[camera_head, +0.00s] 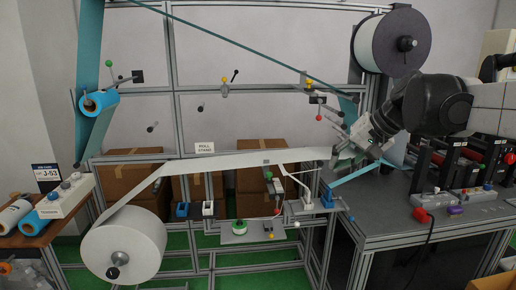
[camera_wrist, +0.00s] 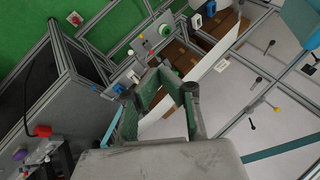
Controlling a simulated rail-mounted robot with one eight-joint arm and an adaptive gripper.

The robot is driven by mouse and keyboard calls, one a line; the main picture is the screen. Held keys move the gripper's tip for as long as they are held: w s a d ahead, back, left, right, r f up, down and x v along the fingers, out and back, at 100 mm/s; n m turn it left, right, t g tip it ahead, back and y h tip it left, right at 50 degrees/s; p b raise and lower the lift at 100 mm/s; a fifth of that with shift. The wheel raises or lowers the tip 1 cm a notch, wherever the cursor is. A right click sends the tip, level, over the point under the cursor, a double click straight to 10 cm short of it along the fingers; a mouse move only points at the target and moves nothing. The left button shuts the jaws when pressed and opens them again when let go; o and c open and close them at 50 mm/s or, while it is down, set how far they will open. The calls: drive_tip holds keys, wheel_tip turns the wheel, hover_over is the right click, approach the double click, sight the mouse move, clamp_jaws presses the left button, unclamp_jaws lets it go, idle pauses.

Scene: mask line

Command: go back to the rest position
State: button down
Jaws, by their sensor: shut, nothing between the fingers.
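My gripper (camera_head: 338,158) is at the right of the white web in the head view, pointing down and left from my dark arm. In the wrist view the two green-grey fingers of my gripper (camera_wrist: 163,70) come together at their tips, with nothing between them. The white web (camera_head: 235,159) runs from the large white roll (camera_head: 122,246) up and across to the gripper area. The web also shows behind the fingers in the wrist view (camera_wrist: 213,62). I cannot tell from these views whether the fingers touch the web.
A grey bench (camera_head: 395,215) with a red knob (camera_head: 421,214) stands below my arm at right. A large upper roll (camera_head: 392,42) hangs close above my arm. A teal strip (camera_head: 265,51) crosses the aluminium frame. Cardboard boxes (camera_head: 262,150) stand behind the frame.

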drive_tip(key=s+f+n+h+b, duration=0.1)
drive_tip(key=s+f+h, duration=0.1)
drive_tip(key=s+f, duration=0.7)
drive_tip(key=s+f+n+t+h+b, duration=0.1)
drive_tip(key=s+f+h, duration=0.2)
drive_tip(key=s+f, duration=0.7)
drive_tip(key=s, duration=0.6)
drive_tip(key=shift+s+n+t+h, duration=0.25)
drive_tip(key=shift+n+t+h, duration=0.05)
drive_tip(key=shift+n, duration=0.1)
drive_tip(key=shift+d, duration=0.1)
